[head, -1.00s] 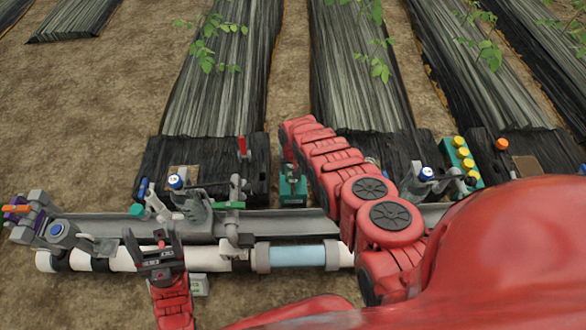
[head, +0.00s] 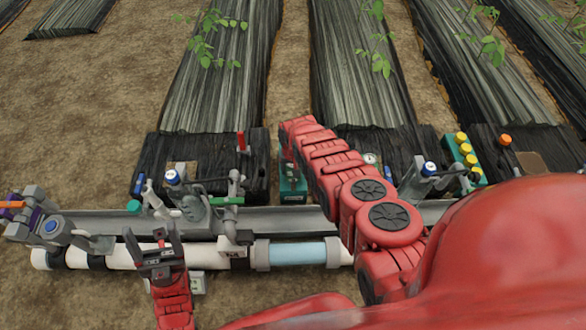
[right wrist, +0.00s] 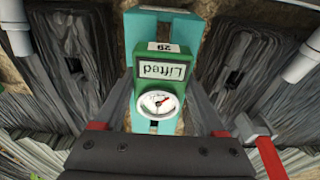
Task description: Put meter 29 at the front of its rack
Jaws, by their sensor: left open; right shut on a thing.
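Meter 29 (right wrist: 160,75) is a green block in the right wrist view, with a white tag reading 29, a display reading "Lifted" and a round white dial. The text is upside down there. A teal rack (right wrist: 135,22) lies behind the meter. In the head view a teal rack (head: 292,187) shows beside my right forearm, which hides the right gripper. My left gripper (head: 153,243) is open and empty above the white pipe.
A white pipe (head: 118,256) with a pale blue section (head: 298,253) runs along a grey rail. Blue-capped grey fittings (head: 190,200) stand left of the rack. A green block with yellow caps (head: 463,158) stands at the right. A red upright handle (head: 241,141) is close to the rack.

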